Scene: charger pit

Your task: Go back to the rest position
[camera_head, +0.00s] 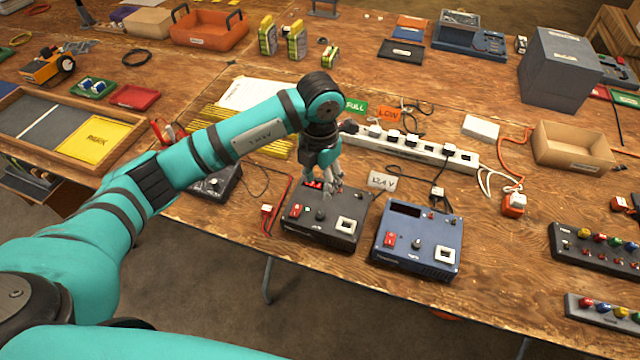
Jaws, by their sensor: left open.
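My left gripper (331,188) comes in from the left on a teal arm and points down over the back of a dark grey charger box (322,222). Its fingers are open, and I see nothing between them. I cannot tell whether the fingertips touch the box. My right gripper does not show.
A white power strip (410,147) with several plugs lies behind the boxes. A third box (213,184) is partly hidden by my left arm. A cardboard tray (572,147) and grey case (560,68) stand at right. The table's front edge runs close before the chargers.

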